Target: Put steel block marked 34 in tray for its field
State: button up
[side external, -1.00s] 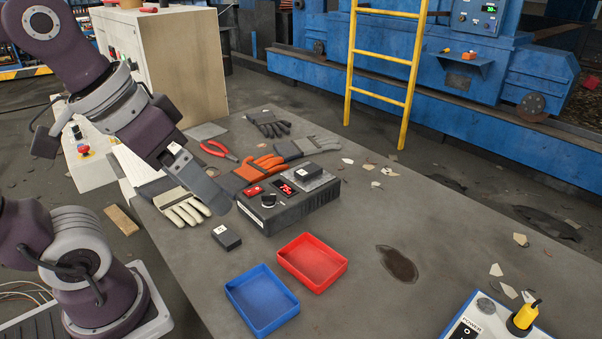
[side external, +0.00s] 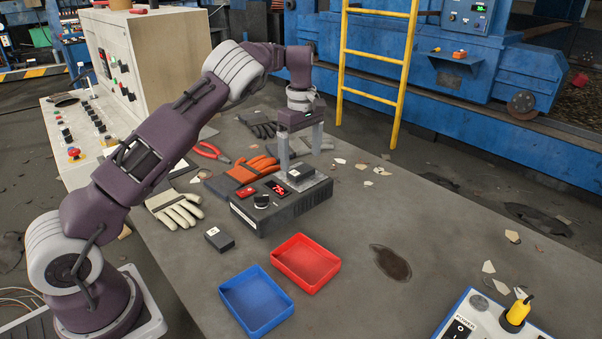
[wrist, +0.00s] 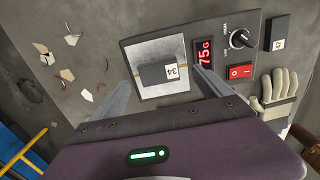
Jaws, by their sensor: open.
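The steel block marked 34 (wrist: 155,74) is a dark block with a white label, lying on the light metal plate of a weighing device (side external: 262,214). It also shows in the side view (side external: 300,172). The red display reads 75 with what looks like a G. My gripper (side external: 301,160) is open above the plate, pointing down, with its fingers on either side of the block and apart from it in the wrist view. A blue tray (side external: 228,304) and a red tray (side external: 334,268) sit empty on the table in front of the device.
Gloves (side external: 175,208) and red pliers (side external: 211,151) lie behind and left. A power box (side external: 478,318) stands front right. A dark stain and scattered chips mark otherwise clear table.

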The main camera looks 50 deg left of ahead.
aim_at(301, 169)
notch_tip(301, 169, down, 4)
jog(key=shift+w+a+r, duration=0.1)
jog(key=shift+a, duration=0.05)
grip_shut()
notch_tip(301, 169, up, 10)
jog(key=s+d+f+m, duration=0.3)
jog(key=s+d+m, duration=0.5)
jog(key=d, duration=0.2)
jog(key=s+d+f+m, duration=0.3)
jog(key=s+d+m, duration=0.5)
jog(key=d+m, duration=0.1)
jog(key=f, duration=0.9)
jog(key=shift+s+d+f, duration=0.2)
jog(key=shift+d+f, duration=0.05)
jog(key=shift+f, duration=0.15)
